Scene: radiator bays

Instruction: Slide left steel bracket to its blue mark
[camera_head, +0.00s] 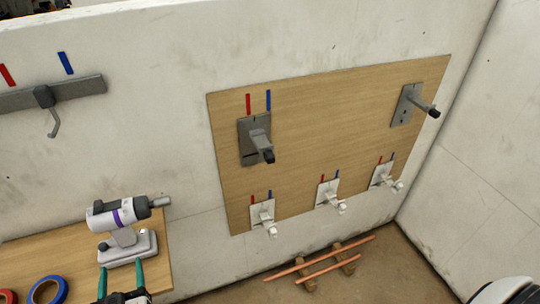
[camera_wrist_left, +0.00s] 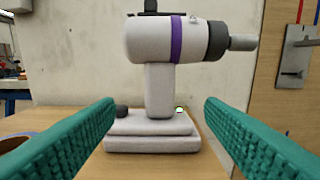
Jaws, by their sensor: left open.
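The left steel bracket (camera_head: 255,142) is a grey plate with a protruding dark-tipped arm on the wooden panel (camera_head: 330,130). A red mark (camera_head: 248,104) and a blue mark (camera_head: 268,100) stand above it. The bracket's dark top notch is nearer the red mark. My left gripper (camera_head: 121,280) has teal fingers, open and empty, low in front of the white drill-like tool (camera_head: 117,213), well left of the bracket. In the left wrist view the tool (camera_wrist_left: 168,40) stands beyond the open fingers (camera_wrist_left: 160,130). A steel plate (camera_wrist_left: 299,50) shows partly at the right edge there.
The right steel bracket (camera_head: 405,108) is at the panel's upper right. Several white brackets (camera_head: 262,214) line its lower edge. A grey rail with a hook (camera_head: 45,97) is on the left wall. Blue tape (camera_head: 47,292) lies on the workbench. Copper pipes (camera_head: 320,262) lie on floor blocks.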

